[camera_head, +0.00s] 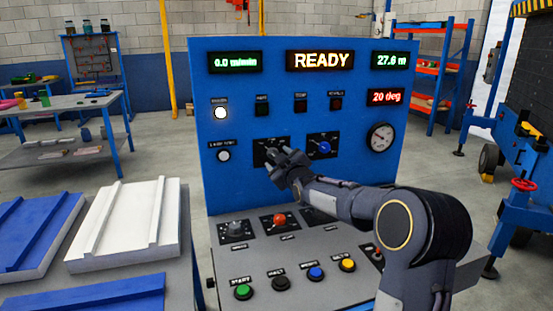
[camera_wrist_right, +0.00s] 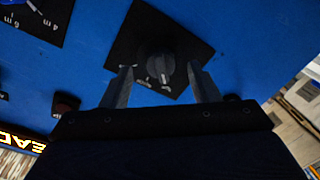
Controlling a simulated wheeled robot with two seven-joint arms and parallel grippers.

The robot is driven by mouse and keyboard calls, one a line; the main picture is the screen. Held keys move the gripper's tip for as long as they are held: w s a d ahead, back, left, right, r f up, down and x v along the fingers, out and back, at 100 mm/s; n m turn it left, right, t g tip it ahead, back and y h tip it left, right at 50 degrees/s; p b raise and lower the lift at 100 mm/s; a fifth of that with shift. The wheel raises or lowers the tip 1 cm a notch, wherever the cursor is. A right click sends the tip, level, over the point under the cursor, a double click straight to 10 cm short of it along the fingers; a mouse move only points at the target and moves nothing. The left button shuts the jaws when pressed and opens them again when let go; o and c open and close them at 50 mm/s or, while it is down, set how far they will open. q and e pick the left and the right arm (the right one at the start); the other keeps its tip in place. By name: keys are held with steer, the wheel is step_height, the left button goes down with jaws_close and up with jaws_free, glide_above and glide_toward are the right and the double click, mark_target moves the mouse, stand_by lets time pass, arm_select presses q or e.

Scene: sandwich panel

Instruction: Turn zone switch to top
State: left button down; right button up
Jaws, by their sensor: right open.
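A dark rotary knob (camera_wrist_right: 160,65) on a black square plate (camera_wrist_right: 185,45) fills the middle of the right wrist view, which is turned against the head view. A pale pointer mark shows on the knob's lower part in that view; the plate's lettering is too small to read. In the head view this plate (camera_head: 262,146) is on the blue upright panel, largely hidden by my right gripper (camera_head: 283,163). The right gripper (camera_wrist_right: 161,87) is open, its fingertips apart on both sides of the knob's lower part; I cannot tell whether they touch it. My left gripper is not in view.
A blue-knob dial (camera_head: 324,146) is right of the plate, with a gauge (camera_head: 381,137) beyond. Below, the sloped desk carries a grey knob (camera_head: 236,228), a red knob (camera_head: 280,220) and several buttons, including green START (camera_head: 243,291). White (camera_head: 128,225) and blue panels (camera_head: 32,232) lie left.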

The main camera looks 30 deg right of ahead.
steer(key=shift+s+a+r, duration=0.1)
steer(key=shift+s+a, duration=0.15)
steer(key=shift+s, duration=1.05)
steer(key=shift+s+a+r, duration=0.1)
steer(key=shift+s+a, duration=0.1)
steer(key=shift+s, duration=1.05)
